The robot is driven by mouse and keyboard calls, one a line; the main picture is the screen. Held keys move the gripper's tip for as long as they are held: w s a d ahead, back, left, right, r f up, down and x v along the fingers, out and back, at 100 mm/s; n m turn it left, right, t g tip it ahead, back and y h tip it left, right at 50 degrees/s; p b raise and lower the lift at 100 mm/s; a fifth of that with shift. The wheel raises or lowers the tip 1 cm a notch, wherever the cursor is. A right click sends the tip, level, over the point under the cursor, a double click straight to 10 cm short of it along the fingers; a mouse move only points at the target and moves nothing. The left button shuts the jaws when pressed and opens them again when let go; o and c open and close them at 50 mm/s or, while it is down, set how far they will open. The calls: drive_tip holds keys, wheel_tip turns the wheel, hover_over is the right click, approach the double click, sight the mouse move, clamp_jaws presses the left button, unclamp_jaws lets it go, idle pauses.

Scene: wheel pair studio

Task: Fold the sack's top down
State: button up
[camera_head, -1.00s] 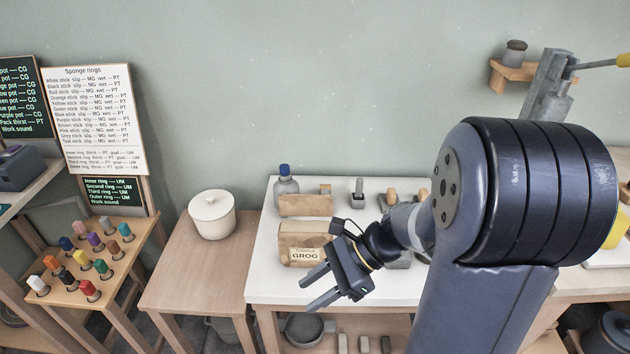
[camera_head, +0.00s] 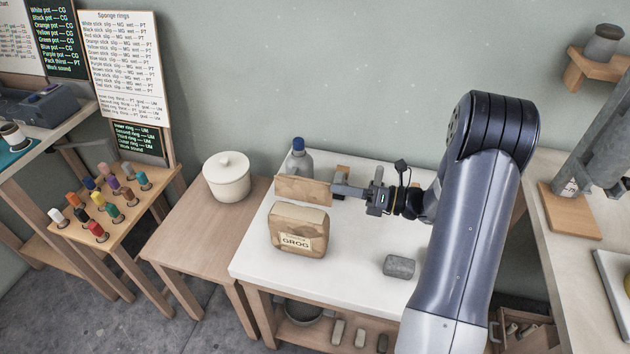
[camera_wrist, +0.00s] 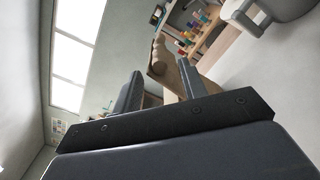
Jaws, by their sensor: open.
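The sack (camera_head: 297,232), tan with a GROG label, stands upright on the white table. A flat tan panel (camera_head: 300,190) rises just behind its top edge; I cannot tell whether it is joined to the sack. My gripper (camera_head: 336,191) is level with the panel, coming from the right, its fingertips at the panel's right end. In the wrist view the jaws (camera_wrist: 162,80) are apart, with a tan surface (camera_wrist: 182,82) showing between them. Whether either finger touches it is unclear.
A grey bottle with a blue cap (camera_head: 298,158) stands close behind the panel. A grey block (camera_head: 399,266) lies on the white table (camera_head: 345,275) to the right. A lidded white pot (camera_head: 227,180) stands on the wooden table at left. The table right of the sack is mostly clear.

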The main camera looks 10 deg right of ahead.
sight(314, 184)
drive_tip(key=x, duration=0.7)
drive_tip(key=shift+w+a+p, duration=0.1)
drive_tip(key=shift+a+p, duration=0.15)
drive_tip(key=shift+p, duration=0.15)
drive_tip(key=shift+c, duration=0.2)
drive_tip(key=c, duration=0.8)
